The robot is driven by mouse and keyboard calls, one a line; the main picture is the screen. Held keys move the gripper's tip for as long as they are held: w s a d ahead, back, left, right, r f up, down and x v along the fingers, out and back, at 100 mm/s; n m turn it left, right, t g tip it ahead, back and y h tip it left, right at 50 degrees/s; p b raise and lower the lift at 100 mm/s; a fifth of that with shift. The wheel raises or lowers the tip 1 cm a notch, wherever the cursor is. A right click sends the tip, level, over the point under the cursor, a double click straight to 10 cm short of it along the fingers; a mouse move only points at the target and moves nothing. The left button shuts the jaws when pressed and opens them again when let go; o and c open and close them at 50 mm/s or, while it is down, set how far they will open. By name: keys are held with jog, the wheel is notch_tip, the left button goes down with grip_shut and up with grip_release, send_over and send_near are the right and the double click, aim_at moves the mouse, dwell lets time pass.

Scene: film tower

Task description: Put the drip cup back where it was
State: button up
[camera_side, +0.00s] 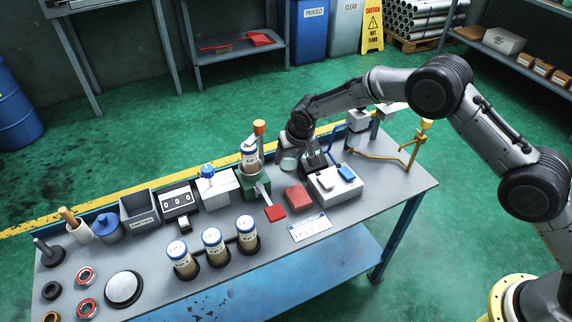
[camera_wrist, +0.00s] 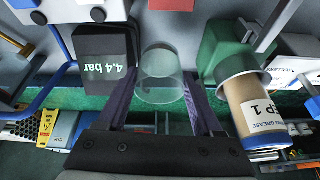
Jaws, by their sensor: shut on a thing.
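The drip cup (camera_wrist: 160,78) is a clear, pale, open cup. In the wrist view it sits between the two fingers of my gripper (camera_wrist: 161,88), which is shut on it. In the side view my gripper (camera_side: 299,138) is at the back of the bench, and the cup (camera_side: 289,163) shows just below it. The cup is between the green filler stand (camera_side: 258,187) with its EP 1 grease cartridge (camera_side: 249,156) and the black gauge box (camera_wrist: 104,50) reading 4.4 bar. I cannot tell whether the cup touches the bench.
A white box (camera_side: 322,194) with a blue part and a red block (camera_side: 298,197) stand in front of my gripper. The stand's red-ended handle (camera_side: 275,213) points forward. Several cartridges (camera_side: 214,249) stand front left. A yellow bracket (camera_side: 409,158) rises at right; the bench's front right is clear.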

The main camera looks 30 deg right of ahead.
aim_at(286, 165)
jog(key=shift+w+a+f, duration=0.2)
jog(key=shift+w+f, duration=0.5)
jog(key=shift+f, duration=1.6)
jog(key=shift+f, duration=0.15)
jog(key=o, duration=1.2)
jog(key=shift+s, duration=0.1)
jog(key=shift+c, duration=0.2)
